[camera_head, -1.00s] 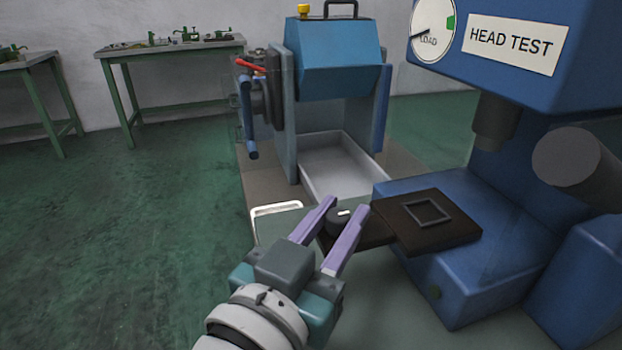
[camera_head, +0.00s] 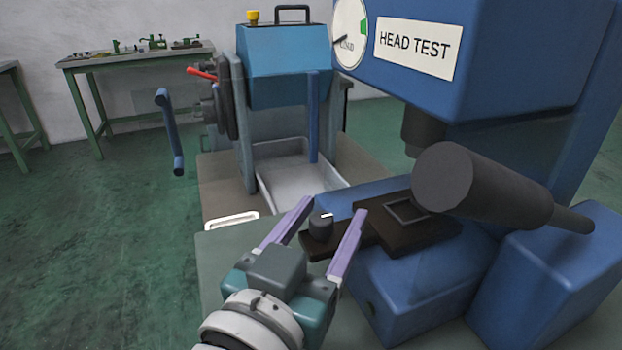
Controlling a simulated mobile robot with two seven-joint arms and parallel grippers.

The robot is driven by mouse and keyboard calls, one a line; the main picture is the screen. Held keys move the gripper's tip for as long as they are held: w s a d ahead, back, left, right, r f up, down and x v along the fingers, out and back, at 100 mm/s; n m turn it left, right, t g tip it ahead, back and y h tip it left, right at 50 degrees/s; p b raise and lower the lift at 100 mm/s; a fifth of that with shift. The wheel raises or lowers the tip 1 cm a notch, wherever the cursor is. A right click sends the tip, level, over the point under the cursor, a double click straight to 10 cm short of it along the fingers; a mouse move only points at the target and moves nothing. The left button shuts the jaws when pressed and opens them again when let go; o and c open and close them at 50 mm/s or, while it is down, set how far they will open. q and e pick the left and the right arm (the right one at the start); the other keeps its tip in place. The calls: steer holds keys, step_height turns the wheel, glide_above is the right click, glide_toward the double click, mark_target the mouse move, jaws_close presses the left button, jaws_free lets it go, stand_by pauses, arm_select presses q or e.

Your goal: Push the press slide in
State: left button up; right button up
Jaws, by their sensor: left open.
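The press slide (camera_head: 370,231) is a dark brown plate with a square raised frame on it, lying across the top of the blue press base (camera_head: 384,300). A narrower tongue of the slide, at its left end, carries a short dark round knob (camera_head: 320,228) with a white mark. My left gripper (camera_head: 334,207) is open, with its two purple fingers on either side of the knob. I cannot tell whether a finger touches the knob. The press, labelled HEAD TEST, has a dark ram (camera_head: 422,132) above the slide. My right gripper is not in view.
A thick dark cylindrical handle (camera_head: 470,180) juts out at the right, close above the slide. A blue-topped machine (camera_head: 284,58) with a metal tray (camera_head: 297,180) and a crank (camera_head: 168,130) stands behind. Green floor is free at the left.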

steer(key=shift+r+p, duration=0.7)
arm_select(q)
steer(key=v, duration=1)
arm_select(e)
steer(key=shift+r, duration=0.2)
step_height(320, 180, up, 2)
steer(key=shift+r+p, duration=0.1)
steer(key=shift+p, duration=1.15)
arm_select(q)
steer(key=s+a+r+n+g+y+p, duration=0.2)
steer(key=s+a+r+g+y+p, duration=0.15)
steer(key=s+a+g, duration=0.35)
steer(key=s+a+r+n+g+y+p, duration=0.1)
steer(key=s+a+r+g+y+p, duration=0.35)
steer(key=a, duration=0.55)
step_height(320, 180, up, 36)
steer(key=s+p, duration=0.2)
steer(key=p, duration=3.5)
steer(key=shift+s+f+g, duration=0.15)
steer(key=shift+s+g, duration=0.15)
steer(key=shift+g, duration=0.15)
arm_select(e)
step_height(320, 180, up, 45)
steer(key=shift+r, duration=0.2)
